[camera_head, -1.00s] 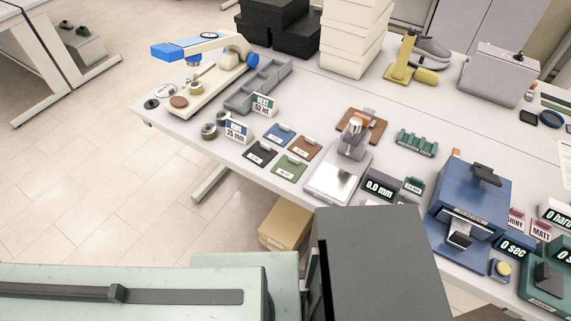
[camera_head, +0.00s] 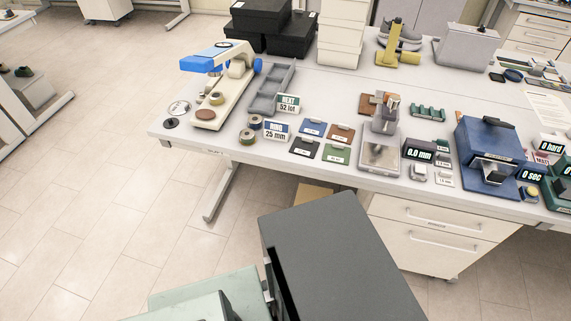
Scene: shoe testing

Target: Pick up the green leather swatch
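The green leather swatch (camera_head: 337,155) lies flat on the white table (camera_head: 230,146) near its front edge, with a small pale label on it. It sits at the front right of a cluster with a black swatch (camera_head: 305,148), a blue swatch (camera_head: 312,128) and a brown swatch (camera_head: 341,134). The grey thickness gauge with a metal plate (camera_head: 380,157) stands just to its right. No gripper fingers can be made out. A large dark grey block and pale green parts at the bottom appear to be my own body.
Tape rolls (camera_head: 248,136) and a "25 mm" sign (camera_head: 275,130) stand left of the swatches. A blue machine (camera_head: 488,150) stands to the right. A drawer cabinet (camera_head: 430,225) is under the table. Open floor (camera_head: 120,190) lies to the left.

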